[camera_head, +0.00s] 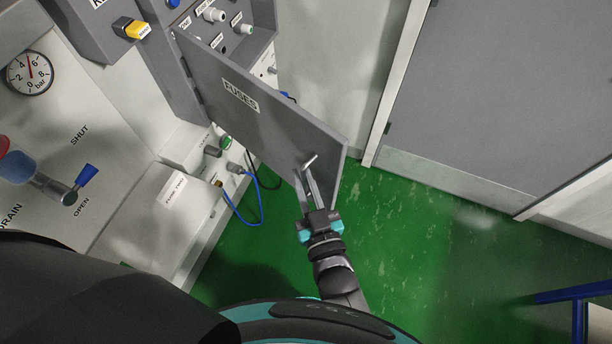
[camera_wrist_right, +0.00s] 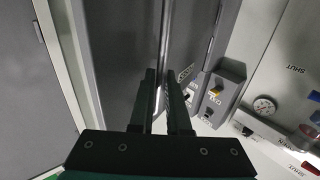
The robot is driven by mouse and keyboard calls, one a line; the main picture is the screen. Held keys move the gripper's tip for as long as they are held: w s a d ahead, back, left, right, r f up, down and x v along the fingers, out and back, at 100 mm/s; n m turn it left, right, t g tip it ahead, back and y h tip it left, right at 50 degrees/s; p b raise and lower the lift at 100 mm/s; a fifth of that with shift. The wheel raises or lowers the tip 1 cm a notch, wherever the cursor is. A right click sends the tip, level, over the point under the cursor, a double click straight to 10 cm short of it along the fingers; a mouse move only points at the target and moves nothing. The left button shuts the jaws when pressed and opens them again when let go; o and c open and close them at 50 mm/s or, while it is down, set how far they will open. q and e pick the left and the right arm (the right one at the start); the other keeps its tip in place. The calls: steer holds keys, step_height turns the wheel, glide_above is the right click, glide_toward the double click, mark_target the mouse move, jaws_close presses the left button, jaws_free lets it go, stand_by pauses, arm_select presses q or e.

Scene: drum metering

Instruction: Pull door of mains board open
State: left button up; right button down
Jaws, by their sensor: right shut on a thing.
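The grey door (camera_head: 262,115) of the mains board, labelled FUSES, stands swung out from the grey board (camera_head: 262,22), and fuse fittings show inside it. My right gripper (camera_head: 309,176) is at the door's free end and is shut on its metal handle (camera_head: 310,160). In the right wrist view, the two dark fingers of my right gripper (camera_wrist_right: 163,78) reach up to a pale upright bar, and the grey door (camera_wrist_right: 130,45) shows behind. The exact grip on the handle is partly hidden by the fingers. My left gripper is not in view.
A wall panel with a pressure gauge (camera_head: 29,73) and a blue valve lever (camera_head: 86,176) is at left. A grey box with a yellow switch (camera_head: 137,30) is above. Blue cable (camera_head: 256,205) hangs below the door. Green floor (camera_head: 400,240) is clear; a blue rail (camera_head: 575,297) stands lower right.

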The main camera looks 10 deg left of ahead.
steer(key=c, duration=1.3)
jaws_free()
steer(key=shift+a+r, duration=0.1)
steer(key=shift+a, duration=0.1)
steer(key=shift+o, duration=0.7)
steer(key=shift+w, duration=0.15)
steer(key=shift+s+d+f, duration=0.2)
steer(key=shift+s+d, duration=0.15)
steer(key=shift+s, duration=0.25)
steer(key=b+v, duration=0.1)
steer(key=v, duration=1.2)
steer(key=shift+s+d, duration=0.2)
steer(key=shift+s, duration=0.15)
